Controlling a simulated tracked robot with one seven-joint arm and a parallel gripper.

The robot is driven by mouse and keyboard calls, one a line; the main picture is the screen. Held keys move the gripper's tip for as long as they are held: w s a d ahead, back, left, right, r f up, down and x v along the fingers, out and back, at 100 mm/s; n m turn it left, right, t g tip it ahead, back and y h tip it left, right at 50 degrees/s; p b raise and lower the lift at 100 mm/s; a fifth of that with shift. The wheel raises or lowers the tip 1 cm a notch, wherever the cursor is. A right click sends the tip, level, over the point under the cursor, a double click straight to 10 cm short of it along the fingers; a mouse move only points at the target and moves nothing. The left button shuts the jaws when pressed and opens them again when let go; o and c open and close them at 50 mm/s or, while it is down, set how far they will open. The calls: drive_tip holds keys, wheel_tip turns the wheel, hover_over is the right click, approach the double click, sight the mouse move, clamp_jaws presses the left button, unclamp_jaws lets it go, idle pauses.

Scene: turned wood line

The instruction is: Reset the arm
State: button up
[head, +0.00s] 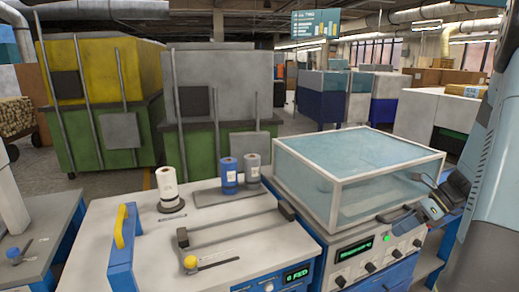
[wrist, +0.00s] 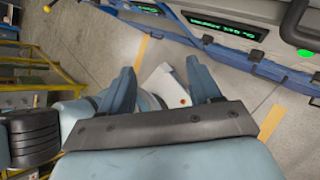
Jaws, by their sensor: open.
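My arm (head: 490,175) comes down along the right edge of the head view. My gripper (wrist: 163,76) shows in the wrist view with its two blue-grey fingers spread apart. Nothing is held between them. Behind the gap are the grey floor and a pale, partly hidden shape that I cannot make out. In the head view the dark end of the arm is in front of the right corner of a clear-lidded machine (head: 340,218); I cannot tell whether they touch.
A white-topped bench (head: 150,250) at front left carries a white roll (head: 167,183), a blue roll (head: 229,175), a grey roll (head: 252,167), a yellow handle (head: 122,225) and a yellow knob (head: 190,262). Large green-based bins (head: 100,80) stand behind. Open floor (head: 300,125) lies beyond the bench.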

drive_tip(key=s+a+r+n+t+h, duration=0.2)
drive_tip(key=s+a+r+n+h, duration=0.2)
drive_tip(key=n, duration=0.9)
drive_tip(key=s+a+r+n+t+h, duration=0.2)
drive_tip(key=s+a+r+n+h, duration=0.3)
drive_tip(key=s+a+r+n, duration=0.6)
wheel_tip(320, 180, up, 4)
drive_tip(key=a+n, duration=0.2)
drive_tip(key=shift+s+n, duration=0.25)
drive_tip(key=shift+n, duration=0.05)
